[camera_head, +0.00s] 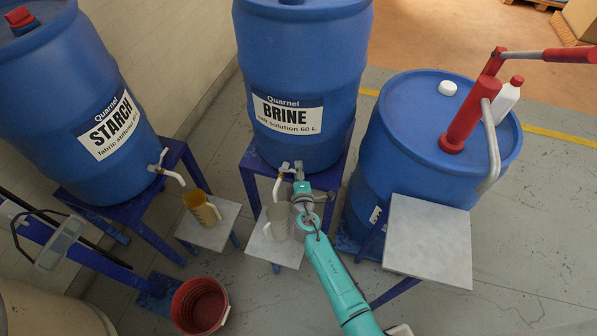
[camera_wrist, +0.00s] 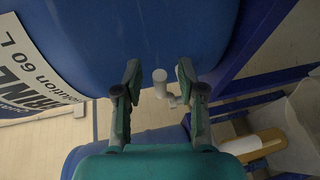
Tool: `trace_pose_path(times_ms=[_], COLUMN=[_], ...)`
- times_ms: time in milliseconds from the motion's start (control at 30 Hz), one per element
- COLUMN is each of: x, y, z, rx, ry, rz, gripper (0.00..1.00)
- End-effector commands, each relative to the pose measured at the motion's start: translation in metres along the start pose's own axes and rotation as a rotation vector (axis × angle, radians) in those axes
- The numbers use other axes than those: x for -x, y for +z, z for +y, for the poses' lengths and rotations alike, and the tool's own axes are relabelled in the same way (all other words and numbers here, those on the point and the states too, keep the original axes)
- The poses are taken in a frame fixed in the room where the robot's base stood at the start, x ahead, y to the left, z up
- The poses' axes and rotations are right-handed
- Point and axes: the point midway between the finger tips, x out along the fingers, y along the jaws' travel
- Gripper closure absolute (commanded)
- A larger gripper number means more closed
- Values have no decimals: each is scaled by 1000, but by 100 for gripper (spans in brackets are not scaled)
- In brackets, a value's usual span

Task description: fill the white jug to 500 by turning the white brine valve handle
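The blue BRINE barrel (camera_head: 300,60) stands on a blue frame. Its white tap (camera_head: 277,188) sticks out low on the front. The pale white jug (camera_head: 277,222) stands upright under the tap; I cannot read its level. My gripper (camera_head: 302,190) is just right of the tap and above the jug's right side. In the wrist view, my gripper (camera_wrist: 160,95) is open. Its dark fingers stand on either side of the white valve handle (camera_wrist: 160,77), with gaps visible beside it. Whether the handle lies between the fingertips or beyond them I cannot tell.
The jug's grey stand (camera_head: 262,248) has little spare room. Left are an amber jug (camera_head: 203,207), the STARCH barrel (camera_head: 65,90) and a red bucket (camera_head: 200,306). Right are another blue barrel (camera_head: 400,120) with a red pump (camera_head: 468,118) and a grey tabletop (camera_head: 428,240).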

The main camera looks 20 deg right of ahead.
Motion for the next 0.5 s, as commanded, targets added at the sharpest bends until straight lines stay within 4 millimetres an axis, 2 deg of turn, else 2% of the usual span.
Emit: trace_pose_path(times_ms=[267,400,433,500], x=[-1,-1,-1,-1], y=[0,0,0,0], z=[0,0,0,0], rx=[0,0,0,0], ry=[-1,-1,-1,-1], rz=[0,0,0,0], gripper=[60,95,100,100])
